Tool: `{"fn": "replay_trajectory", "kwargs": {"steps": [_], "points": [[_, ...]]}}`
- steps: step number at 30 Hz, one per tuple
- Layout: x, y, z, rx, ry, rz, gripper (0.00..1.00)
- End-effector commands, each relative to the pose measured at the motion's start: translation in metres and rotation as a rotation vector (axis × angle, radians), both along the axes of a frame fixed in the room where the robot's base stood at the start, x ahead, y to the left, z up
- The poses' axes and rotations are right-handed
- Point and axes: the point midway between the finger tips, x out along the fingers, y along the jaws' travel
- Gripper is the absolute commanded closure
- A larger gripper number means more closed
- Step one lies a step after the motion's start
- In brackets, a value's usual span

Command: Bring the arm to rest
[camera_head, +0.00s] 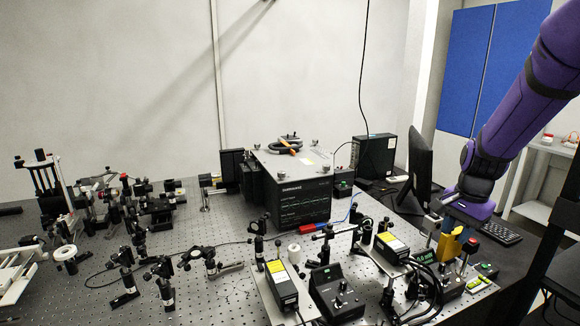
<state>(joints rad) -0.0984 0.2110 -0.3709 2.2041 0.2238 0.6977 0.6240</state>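My purple arm comes in from the upper right and reaches down over the right side of the bench. My gripper (452,222) is at its lower end, above the bench's right part, near a yellow piece (451,243). The fingers are small and partly hidden, so I cannot tell whether they are open or shut, or whether they touch the yellow piece.
A black spectrometer box (298,205) stands mid-bench, with a monitor (419,178) to its right. Optical mounts crowd the left side of the perforated bench (215,290). Yellow-labelled boxes, a black control box (337,292) and cables fill the front right. A keyboard (497,232) lies at right.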

Motion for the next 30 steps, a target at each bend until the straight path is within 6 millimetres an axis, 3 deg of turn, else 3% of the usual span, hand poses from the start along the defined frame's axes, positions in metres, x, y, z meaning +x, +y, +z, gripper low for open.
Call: {"fn": "replay_trajectory", "kwargs": {"steps": [1,6,15,22,30], "points": [[-0.008,0.006,0.016,0.008,-0.026,0.043,0.67],[-0.038,0.027,0.059,0.014,-0.095,0.206,0.67],[-0.102,0.057,0.120,-0.031,-0.216,0.494,0.67],[-0.157,0.076,0.151,-0.115,-0.300,0.706,0.67],[-0.217,0.091,0.169,-0.249,-0.365,0.923,0.67]]}}
